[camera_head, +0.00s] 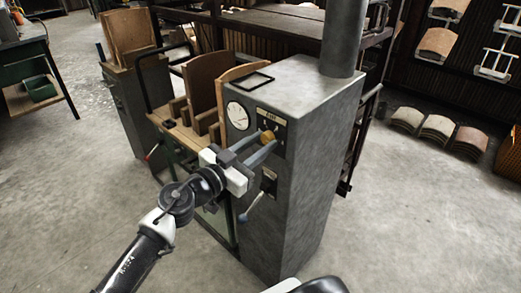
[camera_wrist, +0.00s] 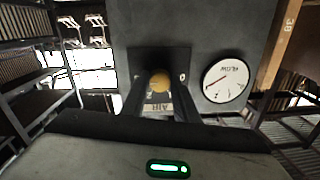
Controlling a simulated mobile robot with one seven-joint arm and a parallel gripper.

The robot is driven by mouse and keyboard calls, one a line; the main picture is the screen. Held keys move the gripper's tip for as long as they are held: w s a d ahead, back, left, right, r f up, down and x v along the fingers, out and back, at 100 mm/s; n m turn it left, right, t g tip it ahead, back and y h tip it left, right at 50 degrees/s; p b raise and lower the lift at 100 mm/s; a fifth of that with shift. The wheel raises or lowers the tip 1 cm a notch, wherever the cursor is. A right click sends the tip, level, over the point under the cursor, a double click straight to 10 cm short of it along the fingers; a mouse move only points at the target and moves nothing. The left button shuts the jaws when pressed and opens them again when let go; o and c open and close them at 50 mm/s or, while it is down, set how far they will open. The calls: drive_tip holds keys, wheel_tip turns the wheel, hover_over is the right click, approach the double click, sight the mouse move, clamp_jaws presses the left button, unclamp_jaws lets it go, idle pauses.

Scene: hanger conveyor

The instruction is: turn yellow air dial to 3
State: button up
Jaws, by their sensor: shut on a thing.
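The yellow air dial (camera_head: 267,136) is a round knob on a dark plate marked AIR, on the front of a tall grey metal cabinet (camera_head: 300,200). In the wrist view the dial (camera_wrist: 160,80) sits between the two fingers, with the plate (camera_wrist: 182,58) upside down around it. My gripper (camera_head: 267,145) reaches the dial from the front left and is shut on it. In the wrist view the fingers (camera_wrist: 160,90) flank the dial on both sides. The dial's pointer and most of its scale are hidden or too small to read.
A round white gauge (camera_head: 237,115) is left of the dial; it also shows in the wrist view (camera_wrist: 226,81). A wooden rack (camera_head: 205,90) adjoins the cabinet's left. Open concrete floor lies to the right.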

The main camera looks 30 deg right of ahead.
drive_tip(key=shift+m, duration=0.3)
idle(0.4)
drive_tip(key=o, duration=1.1)
drive_tip(key=shift+c, duration=0.2)
drive_tip(key=shift+a, duration=0.15)
